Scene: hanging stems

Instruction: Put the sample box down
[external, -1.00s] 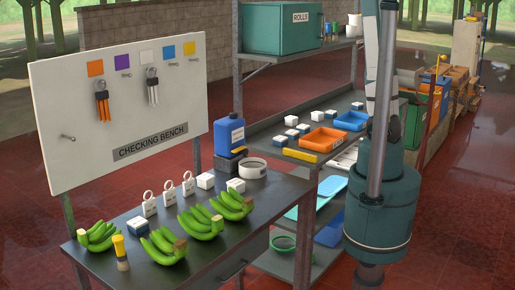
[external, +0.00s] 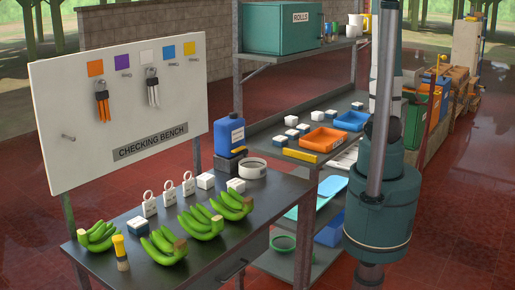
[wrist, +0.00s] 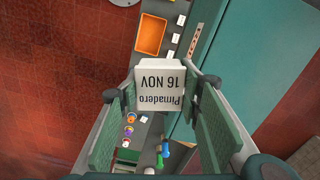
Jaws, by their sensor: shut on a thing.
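My gripper (wrist: 166,92) is shut on a white sample box (wrist: 160,88) in the wrist view. Its label, upside down in the picture, reads "Pimadero 16 NOV". One finger pad presses on each side of the box. The box looks held above the surfaces below; its exact height cannot be told. In the external view my gripper is not clearly seen behind my own arm. Other small white boxes stand on the dark rack shelf (external: 262,142) and on the checking bench (external: 265,205).
An orange tray (external: 320,139) and a blue tray (external: 352,120) lie on the rack shelf among small boxes. The orange tray also shows in the wrist view (wrist: 151,35). Green bananas (external: 201,222) and a blue jug (external: 229,134) stand on the bench. A teal ROLLS box (external: 283,28) sits above.

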